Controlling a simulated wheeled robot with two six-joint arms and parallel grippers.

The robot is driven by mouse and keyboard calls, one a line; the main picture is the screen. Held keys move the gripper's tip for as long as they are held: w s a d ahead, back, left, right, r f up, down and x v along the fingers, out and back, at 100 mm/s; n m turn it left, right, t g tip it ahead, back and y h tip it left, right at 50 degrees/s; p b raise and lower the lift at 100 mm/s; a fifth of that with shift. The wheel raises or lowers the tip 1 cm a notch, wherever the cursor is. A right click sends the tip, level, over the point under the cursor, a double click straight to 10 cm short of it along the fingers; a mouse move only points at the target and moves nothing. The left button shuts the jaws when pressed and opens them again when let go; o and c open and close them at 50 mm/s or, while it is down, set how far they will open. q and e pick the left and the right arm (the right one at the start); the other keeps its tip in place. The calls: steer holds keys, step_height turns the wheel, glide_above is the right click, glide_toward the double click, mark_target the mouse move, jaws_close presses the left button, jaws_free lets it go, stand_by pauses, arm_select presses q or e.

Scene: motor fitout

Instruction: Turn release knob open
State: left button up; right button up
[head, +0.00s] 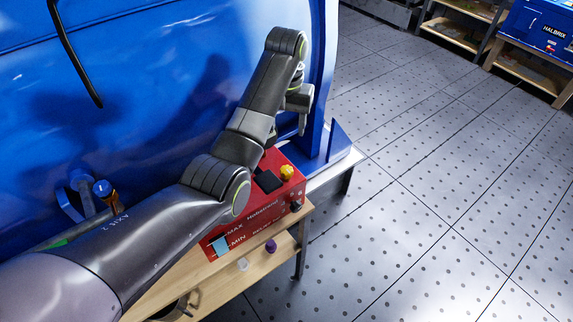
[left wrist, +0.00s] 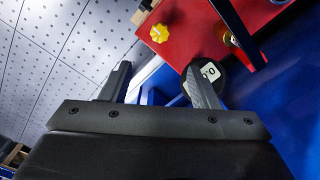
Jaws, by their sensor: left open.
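A red box (head: 262,212) sits on a wooden shelf beside the blue housing. A yellow lobed knob (head: 287,172) is on its top and also shows in the left wrist view (left wrist: 159,33). A small dark knob (head: 296,206) is at the box's right end. In the left wrist view a dark round part with a white label (left wrist: 210,73) is partly behind one finger. I cannot tell which of these is the release knob. My left gripper (head: 302,122) is above the box's far end, its fingers apart in the left wrist view (left wrist: 158,82), with nothing visibly held. My right gripper is out of view.
The large blue housing (head: 150,70) rises behind my left arm. A purple part (head: 271,246) is by the wooden shelf (head: 225,285). A black bar (left wrist: 238,28) crosses near the red box. The dotted floor to the right is open, with benches (head: 530,70) far back.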

arm_select(q)
step_height(320, 180, down, 2)
steer(key=b, duration=0.1)
steer(key=p, duration=0.1)
glide_above(286, 170)
step_height(286, 170, down, 8)
step_height(286, 170, down, 5)
steer(key=shift+f, duration=0.55)
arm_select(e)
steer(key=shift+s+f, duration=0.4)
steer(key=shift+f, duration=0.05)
arm_select(q)
steer(key=c, duration=1)
steer(key=shift+o, duration=0.2)
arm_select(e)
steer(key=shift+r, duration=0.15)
